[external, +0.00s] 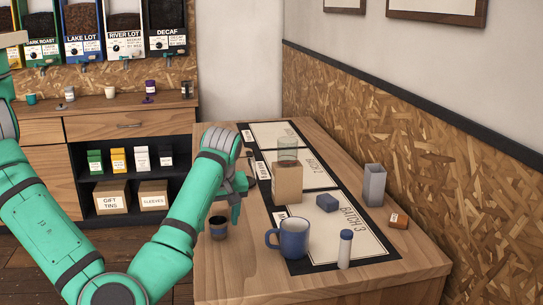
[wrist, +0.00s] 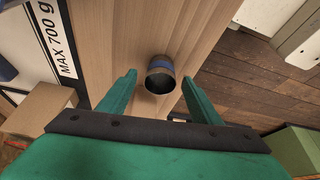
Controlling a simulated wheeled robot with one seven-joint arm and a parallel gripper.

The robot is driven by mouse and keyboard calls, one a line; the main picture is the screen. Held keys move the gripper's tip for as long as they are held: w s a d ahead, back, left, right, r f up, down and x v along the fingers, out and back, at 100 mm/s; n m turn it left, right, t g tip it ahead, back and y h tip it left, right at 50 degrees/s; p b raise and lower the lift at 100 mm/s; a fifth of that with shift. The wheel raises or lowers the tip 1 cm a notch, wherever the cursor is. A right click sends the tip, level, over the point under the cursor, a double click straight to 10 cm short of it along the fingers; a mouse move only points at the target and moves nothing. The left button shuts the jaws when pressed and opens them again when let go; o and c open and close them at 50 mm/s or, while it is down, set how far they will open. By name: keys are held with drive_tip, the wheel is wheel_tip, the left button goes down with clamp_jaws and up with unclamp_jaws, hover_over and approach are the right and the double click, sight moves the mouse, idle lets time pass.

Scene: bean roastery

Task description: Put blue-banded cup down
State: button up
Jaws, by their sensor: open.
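The blue-banded cup (external: 218,229) is small and dark, with a blue band. It stands upright on the wooden table near its left edge. In the wrist view the cup (wrist: 160,65) shows its open, dark mouth and the blue band, with bare wood around it. My gripper (external: 235,212) is above and just right of the cup in the external view, pointing down. In the wrist view my gripper (wrist: 159,79) is open, with one finger on each side of the cup and visible gaps to both. Nothing is held.
The front left of the table is clear.

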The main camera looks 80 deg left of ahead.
drive_tip(key=shift+x, duration=0.9)
drive_tip(key=c, duration=1.2)
drive_tip(key=shift+r, duration=0.1)
